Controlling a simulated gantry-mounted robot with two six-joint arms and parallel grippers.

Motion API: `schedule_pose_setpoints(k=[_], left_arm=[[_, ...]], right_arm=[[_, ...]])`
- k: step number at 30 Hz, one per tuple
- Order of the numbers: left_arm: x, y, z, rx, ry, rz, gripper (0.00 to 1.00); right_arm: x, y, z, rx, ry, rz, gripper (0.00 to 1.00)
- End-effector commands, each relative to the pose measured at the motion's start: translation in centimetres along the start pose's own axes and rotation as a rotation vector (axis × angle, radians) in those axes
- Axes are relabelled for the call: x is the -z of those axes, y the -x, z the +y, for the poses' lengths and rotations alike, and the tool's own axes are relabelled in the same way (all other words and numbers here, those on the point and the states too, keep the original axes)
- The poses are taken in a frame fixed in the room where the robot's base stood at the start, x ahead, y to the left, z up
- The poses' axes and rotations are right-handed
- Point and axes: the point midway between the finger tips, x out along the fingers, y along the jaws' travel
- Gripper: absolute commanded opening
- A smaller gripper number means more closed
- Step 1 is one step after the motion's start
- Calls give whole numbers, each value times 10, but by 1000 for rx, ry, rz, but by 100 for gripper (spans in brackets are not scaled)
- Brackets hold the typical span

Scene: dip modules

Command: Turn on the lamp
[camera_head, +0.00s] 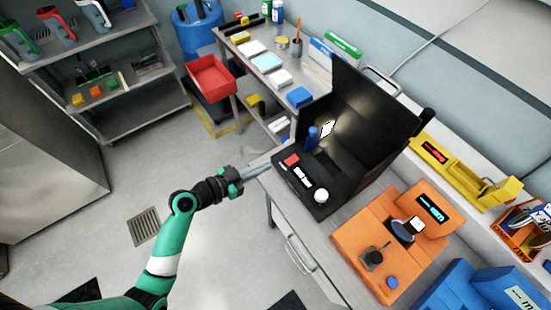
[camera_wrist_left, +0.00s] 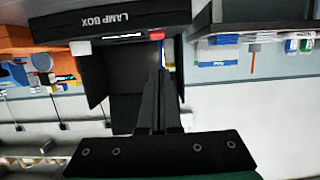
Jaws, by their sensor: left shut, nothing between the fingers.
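The lamp box (camera_head: 337,187) is a black open-fronted box on the bench, with a control strip bearing a red button (camera_head: 291,160), a small lit display (camera_head: 302,176) and a white knob (camera_head: 321,195). A blue bottle (camera_head: 312,139) and a bright white plate (camera_head: 327,129) stand inside, with a pale glow on the wall behind. My left gripper (camera_head: 266,166) is shut and empty, just left of the red button and apart from it. In the left wrist view the gripper (camera_wrist_left: 159,72) points toward the box, with the red button (camera_wrist_left: 156,35) beyond its tips. My right gripper is not visible.
An orange device (camera_head: 353,238) stands right of the box, with a yellow device (camera_head: 468,171) behind it. Blue equipment (camera_head: 460,290) is at lower right. A red bin (camera_head: 210,78) and a side bench lie behind. Open floor surrounds my left arm.

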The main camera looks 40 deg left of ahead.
Motion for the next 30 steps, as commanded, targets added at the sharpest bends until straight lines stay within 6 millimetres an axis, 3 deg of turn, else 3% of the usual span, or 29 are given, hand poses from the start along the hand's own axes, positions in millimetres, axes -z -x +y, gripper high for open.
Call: schedule_pose_setpoints(k=[3, 9, 27, 30], left_arm=[[-2, 20, -1, 4, 2, -1, 0], [-4, 32, 0, 1, -1, 1, 0], [-4, 31, 3, -8, -3, 1, 0], [15, 18, 14, -50, -44, 30, 0]], right_arm=[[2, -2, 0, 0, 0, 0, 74], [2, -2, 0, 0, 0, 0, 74], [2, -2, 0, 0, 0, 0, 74], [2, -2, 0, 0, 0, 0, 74]])
